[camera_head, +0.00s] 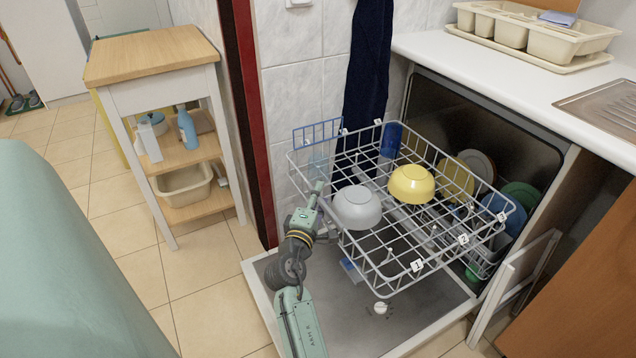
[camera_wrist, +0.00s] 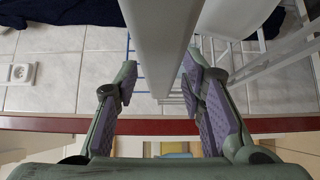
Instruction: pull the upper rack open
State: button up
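The upper rack (camera_head: 408,262), a white wire basket, stands well out of the dishwasher over the lowered door. It holds a grey bowl (camera_head: 357,208), a yellow bowl (camera_head: 411,184) and a blue cup (camera_head: 391,139). My gripper (camera_head: 318,188) is at the rack's left side, near its rim. In the wrist view my gripper's two fingers (camera_wrist: 160,82) are spread apart.
The open dishwasher door (camera_head: 420,325) lies low beneath the rack. Plates (camera_head: 479,164) stand inside the dishwasher. A dark blue towel (camera_head: 368,70) hangs behind the rack. A wooden-topped cart (camera_head: 155,55) stands left, with clear tiled floor (camera_head: 205,285) in front.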

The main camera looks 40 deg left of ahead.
jog(key=shift+s, duration=0.1)
jog(key=v, duration=1.1)
jog(key=shift+s+d, duration=0.2)
jog(key=shift+s, duration=0.15)
